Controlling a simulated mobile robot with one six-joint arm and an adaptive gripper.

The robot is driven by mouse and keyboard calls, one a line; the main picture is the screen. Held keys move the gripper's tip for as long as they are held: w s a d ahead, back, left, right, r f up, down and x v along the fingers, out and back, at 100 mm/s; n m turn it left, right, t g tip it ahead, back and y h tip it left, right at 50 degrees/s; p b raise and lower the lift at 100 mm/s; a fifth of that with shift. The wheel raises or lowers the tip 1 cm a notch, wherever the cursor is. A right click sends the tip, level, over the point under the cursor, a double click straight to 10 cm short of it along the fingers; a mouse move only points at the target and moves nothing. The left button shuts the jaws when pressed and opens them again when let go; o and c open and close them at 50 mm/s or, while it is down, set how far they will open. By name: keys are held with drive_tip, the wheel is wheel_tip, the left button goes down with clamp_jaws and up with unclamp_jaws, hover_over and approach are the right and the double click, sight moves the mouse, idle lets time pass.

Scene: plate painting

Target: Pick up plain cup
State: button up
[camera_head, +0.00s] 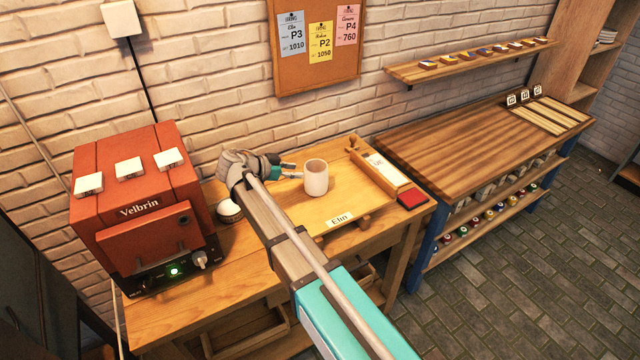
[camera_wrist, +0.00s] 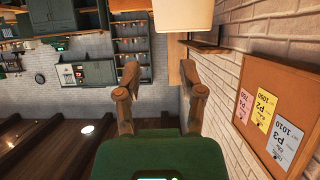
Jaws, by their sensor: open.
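The plain cup (camera_head: 316,180) is pale cream and stands upright on a wooden board with an "Elin" label (camera_head: 339,219) at its front edge. My gripper (camera_head: 293,171) is just left of the cup, its fingers pointing toward it. The fingers look open and empty, with a small gap before the cup. In the wrist view, my open gripper (camera_wrist: 160,73) has nothing between its fingers. A pale rounded shape that looks like the cup (camera_wrist: 184,14) is cut off at the top edge, nearer the right finger.
A red Velbrin kiln (camera_head: 140,215) stands at the left of the bench. A small white round container (camera_head: 229,211) is beside it, partly behind my arm. A wooden box (camera_head: 376,165) and a dark red pad (camera_head: 412,199) lie right of the cup. The brick wall is close behind.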

sight(324, 172)
drive_tip(key=shift+b+x, duration=0.6)
drive_tip(key=shift+x, duration=1.4)
drive_tip(key=shift+b+x, duration=1.25)
drive_tip(key=shift+x, duration=1.5)
clamp_jaws()
